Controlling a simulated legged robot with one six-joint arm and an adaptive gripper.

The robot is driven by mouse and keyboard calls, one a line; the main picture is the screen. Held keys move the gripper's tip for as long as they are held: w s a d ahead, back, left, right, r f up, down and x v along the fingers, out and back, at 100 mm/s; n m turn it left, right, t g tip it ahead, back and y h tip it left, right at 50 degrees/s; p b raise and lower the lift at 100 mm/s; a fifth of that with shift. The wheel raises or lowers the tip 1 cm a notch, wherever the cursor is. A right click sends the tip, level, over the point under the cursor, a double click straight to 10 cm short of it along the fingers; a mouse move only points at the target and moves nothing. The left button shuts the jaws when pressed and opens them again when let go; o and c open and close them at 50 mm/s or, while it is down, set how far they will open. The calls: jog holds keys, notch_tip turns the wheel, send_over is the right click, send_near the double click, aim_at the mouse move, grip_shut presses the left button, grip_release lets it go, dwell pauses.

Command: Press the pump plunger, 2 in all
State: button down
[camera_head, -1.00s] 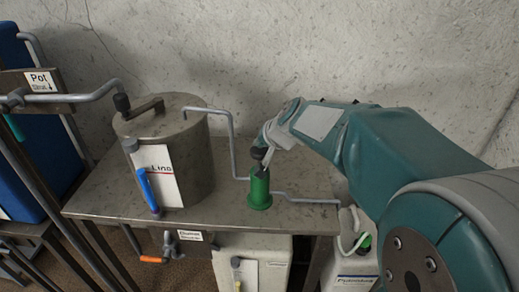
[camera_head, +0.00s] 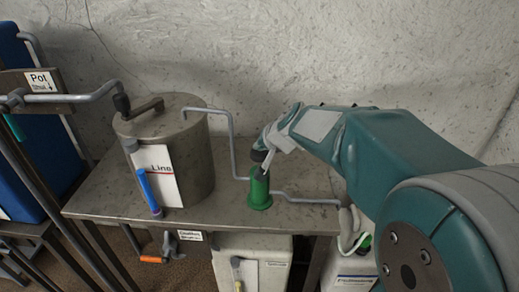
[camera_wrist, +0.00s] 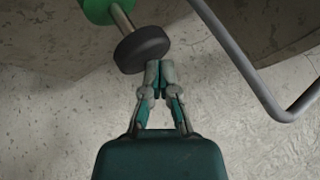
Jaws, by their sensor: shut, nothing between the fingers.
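The pump (camera_head: 259,192) is a green cylinder standing upright on the metal table. Its plunger has a black knob (camera_head: 259,155), which my gripper partly hides in the head view. In the wrist view the knob (camera_wrist: 142,50) sits on a metal rod (camera_wrist: 122,20) that comes out of the green pump body (camera_wrist: 95,8). My gripper (camera_wrist: 160,70) is shut and empty, with its fingertips close beside the knob's edge. I cannot tell whether they touch it. In the head view my gripper (camera_head: 268,142) is just above the pump.
A metal pot (camera_head: 195,150) with a lid and a blue tube (camera_head: 148,190) stands left on the table (camera_head: 105,190). A grey pipe (camera_head: 233,150) links pot and pump. A wall (camera_head: 280,50) is behind; white containers (camera_head: 265,262) stand below.

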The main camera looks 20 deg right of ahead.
aim_at(260, 153)
jog(key=shift+f, duration=1.4)
dwell(1.1)
jog(key=shift+r, duration=2.4)
jog(key=shift+r, duration=2.5)
jog(key=shift+s, duration=0.1)
jog(key=s+f+n+g+h, duration=0.1)
jog(key=s+f, duration=0.3)
jog(key=s, duration=0.9)
jog(key=s+f+n+g+h, duration=0.1)
jog(key=s+f+n+g, duration=0.1)
jog(key=s, duration=1.2)
jog(key=shift+f+n+h, duration=0.4)
jog(key=shift+f+n, duration=0.45)
jog(key=shift+n, duration=0.35)
jog(key=shift+w, duration=0.1)
